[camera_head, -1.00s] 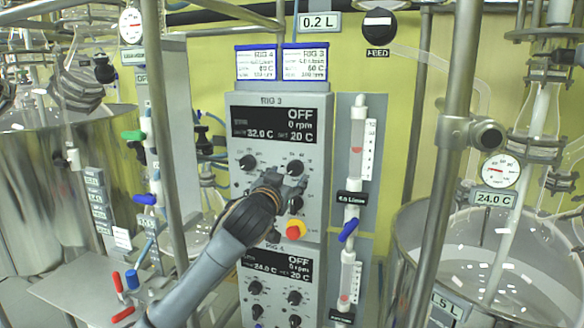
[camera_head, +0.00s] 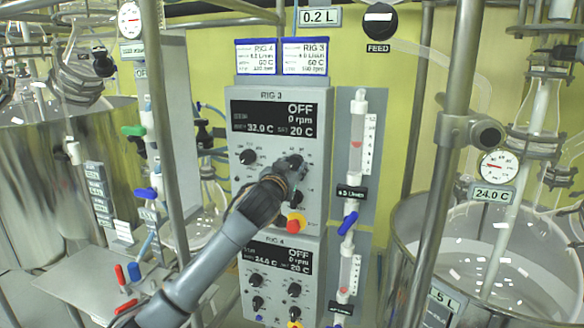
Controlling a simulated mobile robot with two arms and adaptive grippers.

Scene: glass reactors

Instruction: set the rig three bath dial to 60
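The rig three control box (camera_head: 318,140) is grey and stands in the middle of the head view, marked RIG 3. Its dark display (camera_head: 273,119) reads OFF, 0 rpm, about 32.0 C and SET 20 C. A black dial (camera_head: 248,156) sits at its upper left. Another black dial (camera_head: 295,161) at its upper right is right at my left gripper (camera_head: 289,169). The fingers are small and dark there, partly hidden by the wrist, and I cannot tell whether they close on the dial. My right gripper is not in view.
A red and yellow stop button (camera_head: 295,222) lies just below my gripper. The RIG 4 box (camera_head: 314,262) is underneath. A flow meter (camera_head: 356,145) stands to the right. Metal posts (camera_head: 446,150) and glass vessels flank the panel. Two cards (camera_head: 305,57) sit on top.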

